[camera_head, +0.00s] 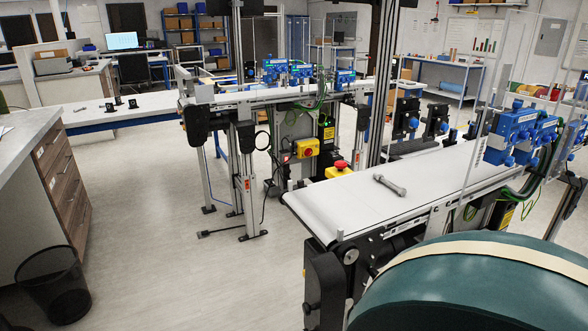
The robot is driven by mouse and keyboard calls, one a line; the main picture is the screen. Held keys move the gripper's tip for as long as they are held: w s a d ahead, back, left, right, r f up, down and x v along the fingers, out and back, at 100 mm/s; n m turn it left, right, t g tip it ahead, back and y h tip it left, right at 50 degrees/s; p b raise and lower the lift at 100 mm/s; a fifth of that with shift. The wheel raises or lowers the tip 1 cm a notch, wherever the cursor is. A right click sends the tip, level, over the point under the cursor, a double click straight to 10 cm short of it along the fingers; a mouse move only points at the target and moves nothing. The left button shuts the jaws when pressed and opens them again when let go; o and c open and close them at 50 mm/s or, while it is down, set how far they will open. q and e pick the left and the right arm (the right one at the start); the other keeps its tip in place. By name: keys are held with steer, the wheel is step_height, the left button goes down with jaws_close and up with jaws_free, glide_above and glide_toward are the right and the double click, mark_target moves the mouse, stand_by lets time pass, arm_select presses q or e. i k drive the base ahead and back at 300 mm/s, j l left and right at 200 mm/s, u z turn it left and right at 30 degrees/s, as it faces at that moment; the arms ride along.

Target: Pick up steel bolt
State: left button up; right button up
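A grey steel bolt (389,186) lies on its side on the white belt of the near conveyor (338,205), close to the middle of the belt's width. Its head is at the lower right end. Nothing touches it but the belt. Neither of my grippers shows in the head view.
A large teal rounded body with a cream band (480,285) fills the lower right corner. Blue sensor units (510,137) stand along the near conveyor's right side. A second conveyor (265,95) runs behind. A wire bin (52,287) and drawer cabinet (55,190) stand left; the floor between is clear.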

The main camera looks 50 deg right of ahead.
mark_target(402, 192)
steer(key=z, duration=2.25)
steer(key=i+l+u, duration=0.1)
steer(key=l, duration=0.25)
steer(key=i+l+u, duration=0.15)
steer(key=i+l, duration=0.15)
steer(key=i+l+u, duration=0.1)
steer(key=l, duration=0.45)
steer(key=i+l+u, duration=0.1)
steer(key=l, duration=0.3)
steer(key=i+l+u, duration=0.1)
steer(key=i+l, duration=0.15)
steer(key=l, duration=0.2)
steer(key=i+l+u, duration=0.15)
steer(key=l, duration=0.3)
steer(key=l+u, duration=0.1)
steer(key=l, duration=0.35)
steer(key=i+l+u, duration=0.1)
steer(key=l, duration=0.35)
